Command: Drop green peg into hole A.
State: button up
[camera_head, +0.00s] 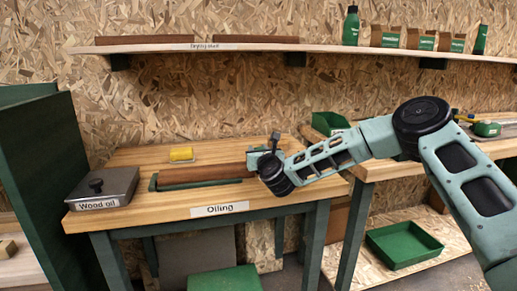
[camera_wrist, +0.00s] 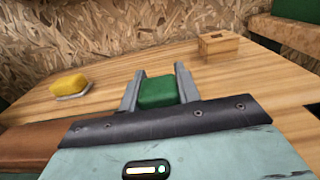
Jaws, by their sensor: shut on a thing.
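My gripper (camera_wrist: 160,90) is shut on a green peg (camera_wrist: 158,92), which sits between the two grey fingers in the wrist view. In the head view my gripper (camera_head: 274,142) is above the right part of the Oiling table. A small wooden block (camera_wrist: 218,47) stands on the table ahead and to the right of the peg, apart from it. A small dark mark shows on its front face and a darker patch on its top. I cannot read any letter A or make out a hole clearly. The peg's lower end is hidden by my gripper.
The Oiling table (camera_head: 130,158) holds a yellow sponge (camera_head: 182,154), a long brown board (camera_head: 205,173) in a green holder, and a Wood oil box (camera_head: 103,187). A shelf (camera_head: 330,47) runs along the wall above. A green tray (camera_head: 403,244) is low at right.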

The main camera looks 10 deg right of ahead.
jog(key=shift+f+b, duration=1.5)
jog(key=shift+f, duration=0.05)
jog(key=o, duration=1)
jog(key=shift+o, duration=0.4)
jog(key=shift+f, duration=0.15)
jog(key=shift+s, duration=0.15)
jog(key=s, duration=1.7)
jog(key=shift+r, duration=0.25)
jog(key=shift+s, duration=0.1)
